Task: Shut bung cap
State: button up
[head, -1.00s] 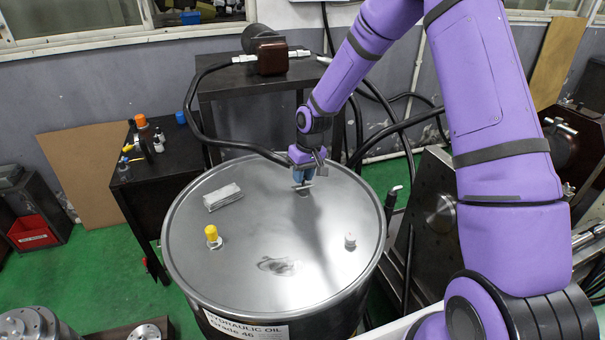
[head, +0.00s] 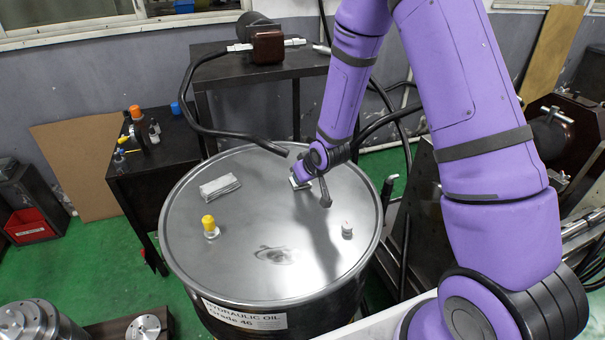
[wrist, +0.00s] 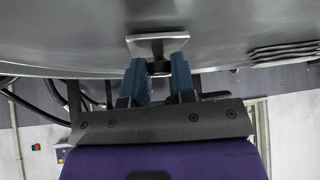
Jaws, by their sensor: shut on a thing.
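The bung cap appears to be the small square metal plate (wrist: 158,46) at my fingertips in the wrist view. In the head view a pale edge of this plate (head: 296,184) shows at the far right part of the drum lid (head: 240,262). My gripper (wrist: 160,68) has its blue fingers shut on a dark part of the cap, just at the plate's edge. In the head view my wrist hides most of the cap and the fingers. I cannot tell whether the plate lies flat on the lid or is tilted.
On the lid stand a yellow-capped fitting (head: 209,226) at left, a small grey plug (head: 347,229) at right and a flat metal block (head: 219,187) at back left. A black hose (head: 228,132) hangs behind the drum from a dark bench.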

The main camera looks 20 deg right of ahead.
jog(key=o, duration=0.9)
jog(key=shift+s, duration=0.1)
jog(key=v, duration=1)
jog(key=shift+s+d+r, duration=0.1)
jog(key=shift+s+r, duration=0.1)
jog(key=shift+r, duration=0.05)
